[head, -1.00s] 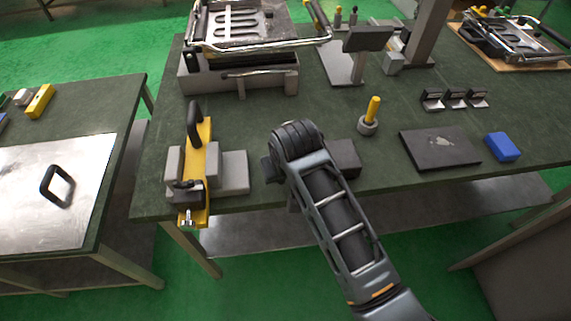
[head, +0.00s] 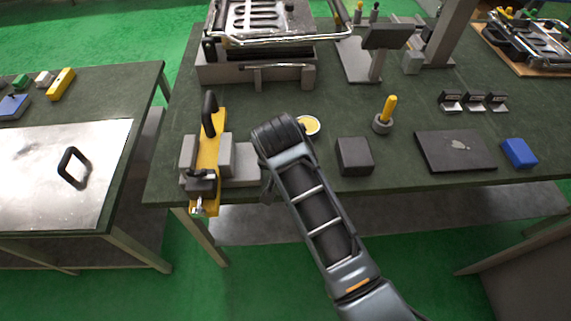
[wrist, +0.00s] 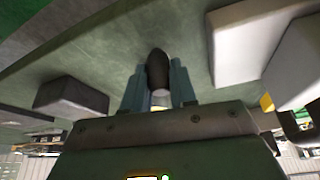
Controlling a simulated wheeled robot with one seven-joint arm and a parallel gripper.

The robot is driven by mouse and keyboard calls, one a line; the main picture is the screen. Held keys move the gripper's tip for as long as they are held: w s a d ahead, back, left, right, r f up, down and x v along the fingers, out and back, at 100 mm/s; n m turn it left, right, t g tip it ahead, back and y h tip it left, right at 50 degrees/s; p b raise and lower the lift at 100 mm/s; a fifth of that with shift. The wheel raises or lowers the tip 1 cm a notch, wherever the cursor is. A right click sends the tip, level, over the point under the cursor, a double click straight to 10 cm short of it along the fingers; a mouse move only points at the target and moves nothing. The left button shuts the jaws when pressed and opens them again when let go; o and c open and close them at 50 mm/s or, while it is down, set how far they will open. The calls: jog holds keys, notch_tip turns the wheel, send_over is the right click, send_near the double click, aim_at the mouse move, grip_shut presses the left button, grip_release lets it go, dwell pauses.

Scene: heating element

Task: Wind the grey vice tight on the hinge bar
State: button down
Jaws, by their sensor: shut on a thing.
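The grey vice (head: 226,155) stands at the left front of the green table, its blocks on both sides of a yellow bar (head: 207,145), which looks like the hinge bar. The bar has a black handle (head: 209,112). A dark clamp piece and a small shiny fitting (head: 198,205) sit at its front end. In the wrist view, my gripper (wrist: 158,90) is shut on a dark rounded thing (wrist: 157,68) with a pale shank; I cannot tell what it is. Grey vice blocks (wrist: 248,45) show to its right. In the head view my arm hides my gripper, just right of the vice.
A dark block (head: 354,155), a yellow-handled tool (head: 386,112), a black plate (head: 455,150) and a blue block (head: 518,152) stand to the right. A white-rimmed dish (head: 309,125) sits behind my arm. A metal press (head: 260,65) stands behind the vice.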

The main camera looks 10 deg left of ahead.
jog(key=c, duration=0.9)
grip_release()
jog(key=v, duration=0.7)
jog(key=shift+s+r+b, duration=0.1)
jog(key=shift+r+b, duration=0.3)
